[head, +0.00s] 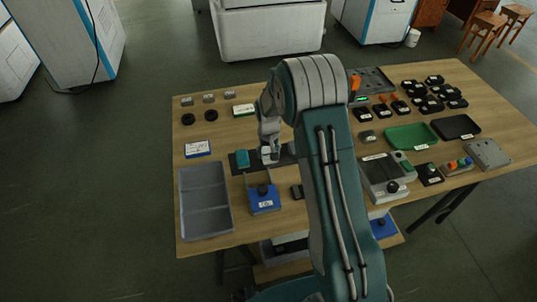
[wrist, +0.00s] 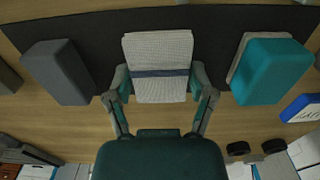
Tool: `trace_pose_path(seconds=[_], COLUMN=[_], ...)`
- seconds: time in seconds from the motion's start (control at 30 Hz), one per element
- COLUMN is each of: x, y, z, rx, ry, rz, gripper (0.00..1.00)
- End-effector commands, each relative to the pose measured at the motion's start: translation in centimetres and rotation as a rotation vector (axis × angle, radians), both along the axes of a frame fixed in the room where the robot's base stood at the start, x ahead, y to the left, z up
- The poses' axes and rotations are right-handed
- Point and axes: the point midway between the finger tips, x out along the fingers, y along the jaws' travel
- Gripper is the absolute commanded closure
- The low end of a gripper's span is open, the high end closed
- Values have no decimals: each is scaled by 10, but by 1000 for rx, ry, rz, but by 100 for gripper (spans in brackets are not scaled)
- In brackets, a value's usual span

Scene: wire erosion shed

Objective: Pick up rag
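The rag, a folded white cloth with a dark blue stripe (wrist: 158,52), is in the middle of the wrist view. My gripper (wrist: 159,84) has its fingers spread wide, one at each side of the rag. No clear gap shows between fingers and cloth; I cannot tell if they press on it. The rag is at or just above a dark mat (wrist: 221,20). In the head view my gripper (head: 268,155) points down over the mat beside the teal block, and the rag is hard to make out there.
A teal block on a pale base (wrist: 270,72) and a dark grey block (wrist: 58,73) flank the rag closely. A grey compartment tray (head: 204,203), a blue-based box (head: 264,200) and a blue-white labelled box (head: 197,149) are nearby. Many parts crowd the table's right side.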

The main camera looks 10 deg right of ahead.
Motion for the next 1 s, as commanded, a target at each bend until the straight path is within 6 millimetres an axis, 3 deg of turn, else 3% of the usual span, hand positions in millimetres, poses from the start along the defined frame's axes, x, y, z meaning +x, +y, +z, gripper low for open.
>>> trace_pose_path(seconds=[0.47,0.67,1.0], x=[-1,0,-51], y=[0,0,-17], z=[3,31,94], rx=[0,0,0], ry=[3,-1,-1], rz=[0,0,-1], gripper=[70,70,70])
